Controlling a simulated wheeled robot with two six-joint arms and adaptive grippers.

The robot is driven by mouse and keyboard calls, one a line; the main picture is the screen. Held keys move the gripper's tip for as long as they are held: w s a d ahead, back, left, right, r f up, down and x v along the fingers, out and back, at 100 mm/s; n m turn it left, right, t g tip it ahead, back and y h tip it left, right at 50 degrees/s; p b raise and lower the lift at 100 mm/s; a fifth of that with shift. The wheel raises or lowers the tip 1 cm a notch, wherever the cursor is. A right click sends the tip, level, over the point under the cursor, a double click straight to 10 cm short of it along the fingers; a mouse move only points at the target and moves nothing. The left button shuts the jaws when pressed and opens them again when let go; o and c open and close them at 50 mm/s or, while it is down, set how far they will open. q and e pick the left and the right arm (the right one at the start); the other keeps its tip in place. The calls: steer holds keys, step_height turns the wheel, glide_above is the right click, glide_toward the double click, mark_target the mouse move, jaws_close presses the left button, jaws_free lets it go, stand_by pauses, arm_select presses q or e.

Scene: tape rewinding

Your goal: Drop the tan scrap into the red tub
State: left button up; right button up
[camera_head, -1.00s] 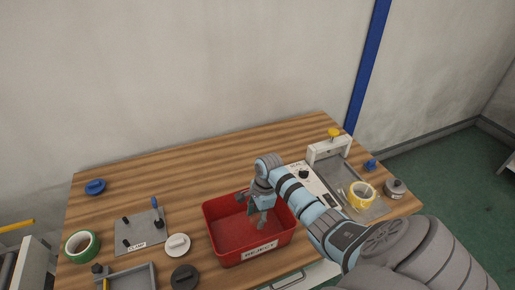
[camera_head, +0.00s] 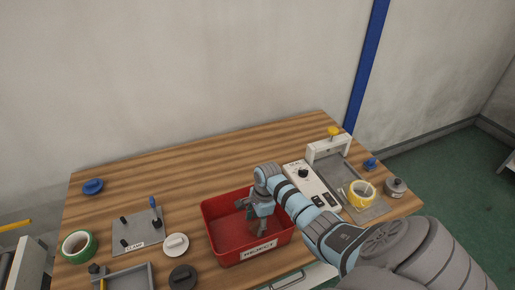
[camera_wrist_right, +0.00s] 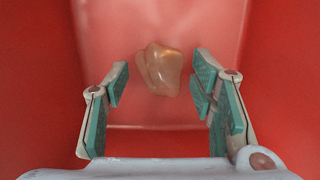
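The red tub (camera_head: 225,255), labelled REJECT, stands at the front middle of the table. My right gripper (camera_head: 260,232) points down inside its rim. In the right wrist view my right gripper (camera_wrist_right: 160,90) is open, its teal-padded fingers wide apart. The tan scrap (camera_wrist_right: 159,70) shows beyond the fingertips, touching neither finger, against the red inside of the tub. I cannot tell whether it is resting on the tub floor or still falling. The scrap is hidden in the head view. My left gripper is not in view.
A white control box (camera_head: 311,184) and a grey press with a yellow knob (camera_head: 333,131) stand right of the tub. A yellow tape roll (camera_head: 361,194) lies there. A clamp plate (camera_head: 138,229), green tape roll (camera_head: 78,247) and discs (camera_head: 176,245) lie left. The table's back is clear.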

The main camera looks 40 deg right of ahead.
steer(key=shift+r, duration=0.1)
step_height(320, 180, up, 13)
steer(key=d+p, duration=0.1)
steer(key=p, duration=0.2)
steer(key=shift+s+d, duration=0.25)
steer(key=shift+d, duration=0.1)
